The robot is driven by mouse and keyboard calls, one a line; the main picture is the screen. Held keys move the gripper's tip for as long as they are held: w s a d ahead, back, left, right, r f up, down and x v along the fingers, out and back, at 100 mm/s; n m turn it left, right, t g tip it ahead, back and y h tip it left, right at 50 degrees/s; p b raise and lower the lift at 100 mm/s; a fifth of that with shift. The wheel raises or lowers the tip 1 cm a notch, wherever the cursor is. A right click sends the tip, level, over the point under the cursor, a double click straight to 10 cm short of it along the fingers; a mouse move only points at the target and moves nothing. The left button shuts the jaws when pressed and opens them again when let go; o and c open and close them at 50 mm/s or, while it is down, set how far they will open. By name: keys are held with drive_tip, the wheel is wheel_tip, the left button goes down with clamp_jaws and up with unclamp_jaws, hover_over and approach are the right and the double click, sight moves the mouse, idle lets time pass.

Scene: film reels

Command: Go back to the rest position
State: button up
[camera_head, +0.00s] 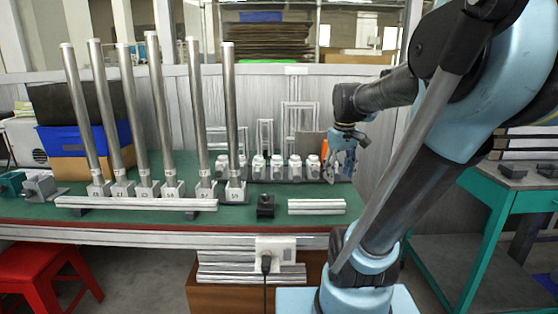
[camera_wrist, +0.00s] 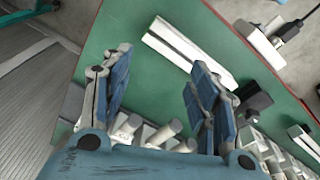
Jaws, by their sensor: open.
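My gripper (camera_head: 343,158) hangs from my blue and black arm over the right end of the green table (camera_head: 130,208). It is just right of a row of small white cylindrical pieces (camera_head: 276,166). In the wrist view my gripper (camera_wrist: 158,75) shows two blue fingers spread wide apart with nothing between them. Below the fingers there, the white pieces show near the gripper's base, partly hidden by it.
Several tall metal tubes (camera_head: 164,110) stand in numbered holders at the left. A long metal profile (camera_head: 135,204), a black block (camera_head: 265,206) and short profiles (camera_head: 316,206) lie along the front edge. A red stool (camera_head: 35,270) is lower left; a teal bench (camera_head: 500,190) is right.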

drive_tip(key=s+f+m, duration=0.4)
drive_tip(key=s+f, duration=0.9)
drive_tip(key=shift+a+f+t, duration=0.2)
drive_tip(key=shift+a+t, duration=0.15)
drive_tip(key=shift+t, duration=0.05)
